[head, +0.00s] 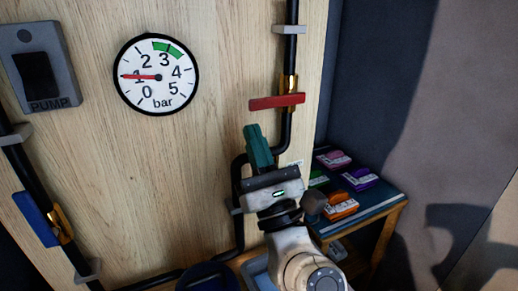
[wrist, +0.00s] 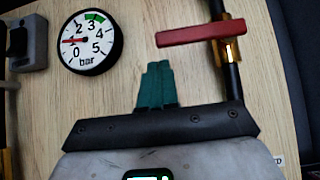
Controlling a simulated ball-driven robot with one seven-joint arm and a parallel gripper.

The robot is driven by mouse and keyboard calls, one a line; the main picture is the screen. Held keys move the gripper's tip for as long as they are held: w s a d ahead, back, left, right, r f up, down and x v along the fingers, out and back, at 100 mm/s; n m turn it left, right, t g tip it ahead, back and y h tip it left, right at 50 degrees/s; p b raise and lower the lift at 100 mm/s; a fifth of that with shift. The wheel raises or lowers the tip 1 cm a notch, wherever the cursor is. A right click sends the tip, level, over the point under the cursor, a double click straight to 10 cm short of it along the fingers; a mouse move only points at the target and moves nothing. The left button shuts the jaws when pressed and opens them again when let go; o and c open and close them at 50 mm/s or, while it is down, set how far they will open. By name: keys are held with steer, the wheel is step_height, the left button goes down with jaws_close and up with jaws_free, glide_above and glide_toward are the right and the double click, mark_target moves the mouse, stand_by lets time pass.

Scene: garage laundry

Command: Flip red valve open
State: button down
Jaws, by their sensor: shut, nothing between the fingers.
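The red valve handle (head: 277,101) is a flat red lever on a brass fitting of the black vertical pipe, on the wooden panel. It lies about horizontal, across the pipe, reaching left from it. In the wrist view the red handle (wrist: 201,33) is at the upper right, in front of the brass fitting (wrist: 229,40). My gripper (head: 253,132) has teal fingers, pressed together with nothing between them. In the wrist view my gripper (wrist: 157,70) points up, below and left of the handle, apart from it.
A round gauge (head: 156,75) reads about 1 bar, its green band near 3. A pump switch (head: 38,67) is at the upper left. A blue valve handle (head: 36,218) is on the left pipe. A small table (head: 380,213) with colored items stands right.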

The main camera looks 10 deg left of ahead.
steer(key=shift+r+p, duration=0.4)
steer(key=shift+r, duration=0.35)
